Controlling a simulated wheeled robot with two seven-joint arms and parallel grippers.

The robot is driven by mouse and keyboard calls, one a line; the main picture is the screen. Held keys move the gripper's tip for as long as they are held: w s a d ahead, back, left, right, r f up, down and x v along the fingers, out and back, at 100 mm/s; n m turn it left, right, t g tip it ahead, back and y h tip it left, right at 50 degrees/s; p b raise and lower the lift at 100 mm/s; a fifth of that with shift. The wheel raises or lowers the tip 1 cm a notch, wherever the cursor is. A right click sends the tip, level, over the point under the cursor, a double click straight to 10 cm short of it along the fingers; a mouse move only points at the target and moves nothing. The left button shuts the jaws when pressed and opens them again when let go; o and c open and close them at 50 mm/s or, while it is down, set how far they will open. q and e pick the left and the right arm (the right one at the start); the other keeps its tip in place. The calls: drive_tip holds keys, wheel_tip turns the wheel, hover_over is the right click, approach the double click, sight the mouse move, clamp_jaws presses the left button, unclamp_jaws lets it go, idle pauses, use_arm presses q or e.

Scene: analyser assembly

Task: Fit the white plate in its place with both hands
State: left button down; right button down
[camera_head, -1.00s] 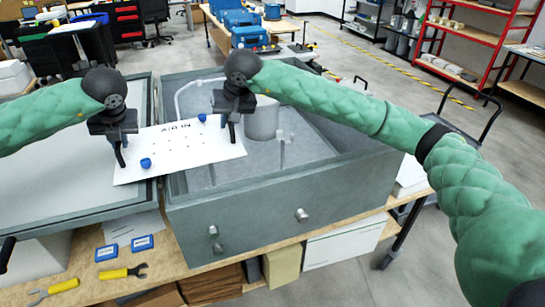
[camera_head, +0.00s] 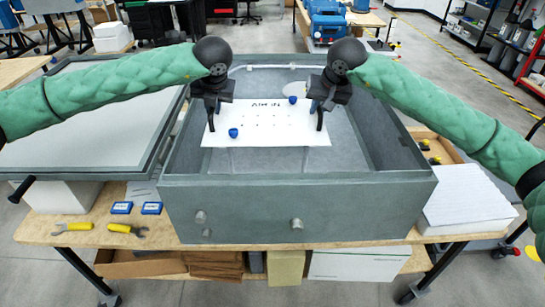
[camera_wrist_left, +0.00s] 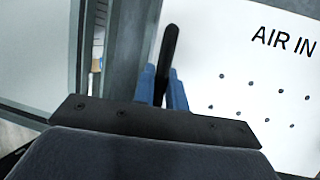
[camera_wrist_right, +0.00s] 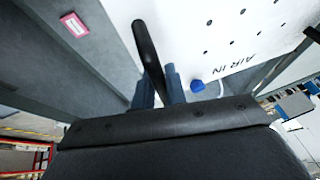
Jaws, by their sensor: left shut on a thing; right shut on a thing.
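The white plate (camera_head: 265,128), marked AIR IN with several small holes and two blue knobs, is held roughly level over the open grey analyser case (camera_head: 300,187). The plate also shows in the left wrist view (camera_wrist_left: 225,85) and in the right wrist view (camera_wrist_right: 215,20). In the head view the plate covers the middle of the case's inside. I cannot tell whether it touches any support there.
The case's grey lid (camera_head: 85,120) lies open at the left. A white stack (camera_head: 465,200) stands at the right. Room shows inside the case to the plate's right.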

use_arm(q)
drive_tip(key=shift+d, duration=0.15)
use_arm(e)
drive_tip(key=shift+d, duration=0.25)
use_arm(q)
drive_tip(key=shift+f, duration=0.1)
